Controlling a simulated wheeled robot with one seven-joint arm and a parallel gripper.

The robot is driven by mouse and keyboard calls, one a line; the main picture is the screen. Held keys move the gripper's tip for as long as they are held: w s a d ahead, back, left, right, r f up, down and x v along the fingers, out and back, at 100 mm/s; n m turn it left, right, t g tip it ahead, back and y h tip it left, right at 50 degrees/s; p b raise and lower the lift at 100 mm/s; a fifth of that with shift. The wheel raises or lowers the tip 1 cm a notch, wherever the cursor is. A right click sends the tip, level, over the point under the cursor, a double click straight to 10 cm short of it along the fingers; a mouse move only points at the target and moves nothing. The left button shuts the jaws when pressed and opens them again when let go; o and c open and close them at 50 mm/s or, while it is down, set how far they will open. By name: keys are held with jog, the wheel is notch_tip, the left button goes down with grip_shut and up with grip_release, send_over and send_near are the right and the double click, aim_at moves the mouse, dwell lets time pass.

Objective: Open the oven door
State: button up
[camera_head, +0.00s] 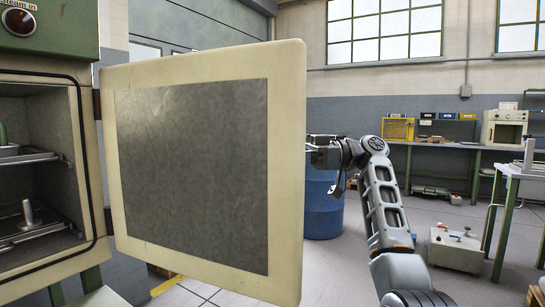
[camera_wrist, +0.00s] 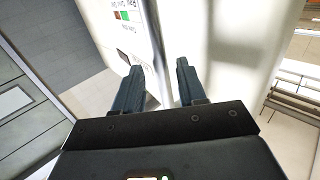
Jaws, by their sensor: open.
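The oven (camera_head: 66,32) stands at the left in the head view, with its chamber in view. Its cream door (camera_head: 285,170), with a grey inner panel, stands swung wide open to the right of the chamber. My gripper (camera_head: 325,155) is at the door's free right edge, partly hidden behind it. In the wrist view my gripper (camera_wrist: 160,66) has its two dark fingers apart, in front of a pale surface with small printed marks. A thin upright strip shows between the fingers. I cannot tell whether it is a handle or whether the fingers touch it.
Metal racks (camera_head: 35,162) are inside the chamber. A blue drum (camera_head: 322,205) stands behind the door and my arm. A grey-white box (camera_head: 456,250) sits on the floor at the right, beside a green-legged table (camera_head: 508,215). Floor between them is partly clear.

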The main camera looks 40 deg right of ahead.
jog(key=shift+v, duration=2.1)
